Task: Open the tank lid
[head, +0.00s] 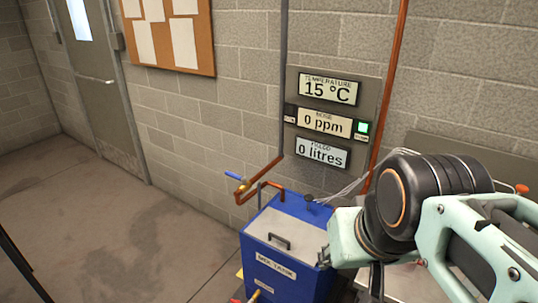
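The blue tank (256,278) stands on the floor against the block wall, with a label on its front. Its grey lid (262,230) lies flat and closed on the top. A dark handle (279,240) sits on the lid near its front. My gripper (323,258) is at the right side of the tank, right of the handle and apart from it. The mint-green wrist hides most of the gripper, so its fingers are hard to make out. I see nothing held.
A copper pipe with a blue-handled valve (238,177) rises behind the tank's left side. A display panel (326,119) reads 15 °C, 0 ppm and 0 litres. A brass tap (255,295) is at the tank's lower front. The floor (120,230) to the left is clear.

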